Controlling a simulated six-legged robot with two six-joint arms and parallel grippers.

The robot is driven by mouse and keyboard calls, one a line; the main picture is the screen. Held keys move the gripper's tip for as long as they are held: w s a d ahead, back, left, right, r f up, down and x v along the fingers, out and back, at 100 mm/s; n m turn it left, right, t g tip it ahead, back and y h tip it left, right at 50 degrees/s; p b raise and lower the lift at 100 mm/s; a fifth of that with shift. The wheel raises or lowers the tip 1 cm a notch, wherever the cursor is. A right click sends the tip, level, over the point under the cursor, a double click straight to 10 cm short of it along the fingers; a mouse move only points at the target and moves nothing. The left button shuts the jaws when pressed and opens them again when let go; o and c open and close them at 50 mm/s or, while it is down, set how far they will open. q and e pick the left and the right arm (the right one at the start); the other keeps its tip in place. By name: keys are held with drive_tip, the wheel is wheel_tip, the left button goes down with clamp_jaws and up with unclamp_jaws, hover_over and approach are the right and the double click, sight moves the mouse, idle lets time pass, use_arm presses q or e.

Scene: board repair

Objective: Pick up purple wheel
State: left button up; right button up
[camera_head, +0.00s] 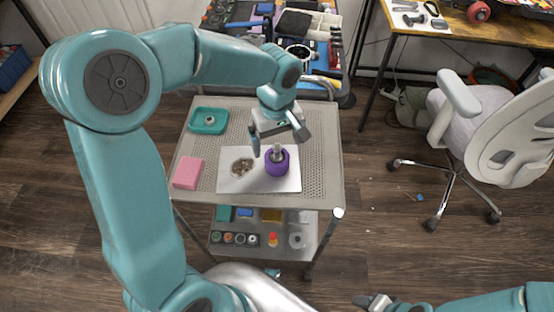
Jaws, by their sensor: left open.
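The purple wheel (284,168) stands on a white sheet (260,186) on top of the grey cart. My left gripper (267,155) points down at it from above and is open. One finger is to the left of the wheel, and the other appears at the wheel's top. I cannot tell whether the fingers touch the wheel. My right gripper (372,302) shows only in part at the bottom edge, far from the wheel, and its jaw state is unclear.
The perforated cart top (316,180) also holds a teal tray (208,121), a pink block (188,172) and a small brownish pile (241,168). A tool cart (232,30) stands behind. A white chair (500,110) is to the right.

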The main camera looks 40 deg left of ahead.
sight(277, 156)
use_arm(q)
wheel_tip(277, 156, down, 5)
drive_tip(key=shift+w+a+r, duration=0.15)
drive_tip(key=c, duration=1.2)
drive_tip(key=shift+c, duration=0.8)
drive_tip(key=shift+w+r, duration=0.1)
drive_tip(key=shift+r, duration=0.05)
